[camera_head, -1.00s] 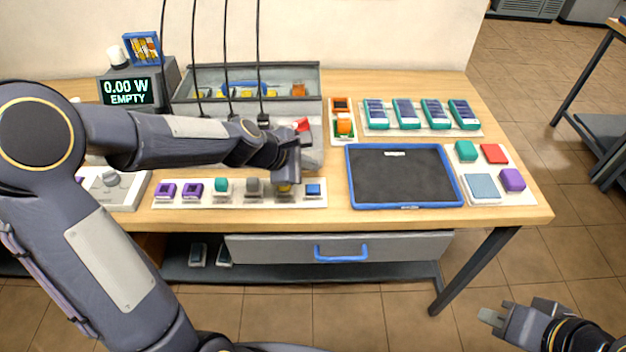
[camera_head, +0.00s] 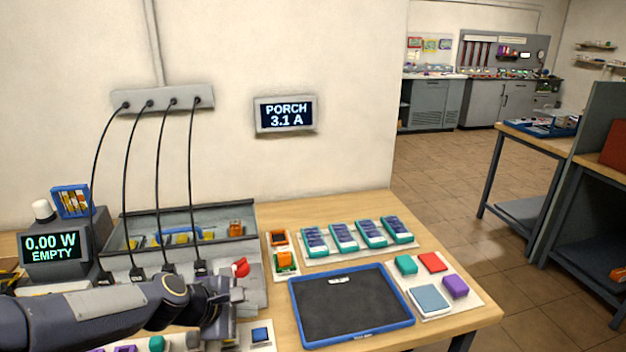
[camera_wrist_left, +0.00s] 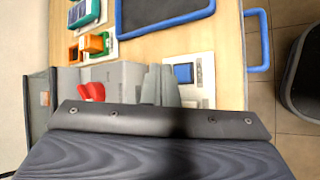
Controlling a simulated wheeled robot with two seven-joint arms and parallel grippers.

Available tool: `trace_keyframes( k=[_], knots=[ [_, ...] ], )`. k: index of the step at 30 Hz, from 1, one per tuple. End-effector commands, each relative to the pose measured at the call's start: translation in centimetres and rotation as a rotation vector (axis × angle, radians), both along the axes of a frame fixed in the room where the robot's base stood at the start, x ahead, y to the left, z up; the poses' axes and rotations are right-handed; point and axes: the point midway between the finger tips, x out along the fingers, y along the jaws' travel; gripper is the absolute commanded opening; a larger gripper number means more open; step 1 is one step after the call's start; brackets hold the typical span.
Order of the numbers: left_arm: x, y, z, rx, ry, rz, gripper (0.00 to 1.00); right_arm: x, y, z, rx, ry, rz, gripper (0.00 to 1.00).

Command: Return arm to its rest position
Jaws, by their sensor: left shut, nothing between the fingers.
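My left arm (camera_head: 95,313) comes in from the lower left in the head view and reaches low across the front of the bench. My left gripper (camera_head: 228,328) points down over the pale strip of coloured blocks, just left of the blue block (camera_head: 261,335). In the left wrist view its two grey fingers (camera_wrist_left: 161,86) are together with nothing between them. The blue block (camera_wrist_left: 184,73) is close beside the fingers there, and the red knob (camera_wrist_left: 92,91) is on the other side. The arm hides part of the strip. My right gripper is out of view.
A black mat with a blue rim (camera_head: 413,322) lies right of the gripper. Behind the arm are a grey open tray (camera_head: 247,212), hanging black cables (camera_head: 190,150) and a meter reading 0.00 W EMPTY (camera_head: 52,247).

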Motion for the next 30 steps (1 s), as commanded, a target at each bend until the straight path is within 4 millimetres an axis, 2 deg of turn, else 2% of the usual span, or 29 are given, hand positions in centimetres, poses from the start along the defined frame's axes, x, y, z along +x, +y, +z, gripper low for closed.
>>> trace_keyframes(
  k=[1, 3, 6, 9, 12, 15, 18, 21, 30],
  knots=[
    [-1.6, 0.4, 1.4, 0.052, -0.046, -0.065, 0.00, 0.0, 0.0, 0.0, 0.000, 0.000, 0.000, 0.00],
    [-4.6, 1.0, 3.1, 0.154, -0.119, -0.196, 0.00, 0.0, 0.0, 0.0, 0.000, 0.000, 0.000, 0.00],
    [-9.8, 1.8, 4.6, 0.328, -0.223, -0.409, 0.00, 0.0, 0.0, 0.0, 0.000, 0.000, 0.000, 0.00],
    [-14.9, 2.7, 5.0, 0.498, -0.308, -0.616, 0.00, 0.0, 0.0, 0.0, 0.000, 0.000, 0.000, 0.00],
    [-19.2, 3.5, 4.5, 0.647, -0.370, -0.791, 0.00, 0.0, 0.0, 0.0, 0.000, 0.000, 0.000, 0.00],
    [-22.3, 4.1, 3.8, 0.757, -0.407, -0.925, 0.00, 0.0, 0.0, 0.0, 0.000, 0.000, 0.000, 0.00],
    [-24.2, 4.4, 3.1, 0.823, -0.425, -1.011, 0.00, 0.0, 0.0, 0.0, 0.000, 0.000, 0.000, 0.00],
    [-25.0, 4.6, 2.7, 0.854, -0.433, -1.052, 0.00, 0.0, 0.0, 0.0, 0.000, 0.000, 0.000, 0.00],
    [-25.1, 4.6, 2.7, 0.857, -0.433, -1.059, 0.00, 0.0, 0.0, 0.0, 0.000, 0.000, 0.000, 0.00]
  ],
)
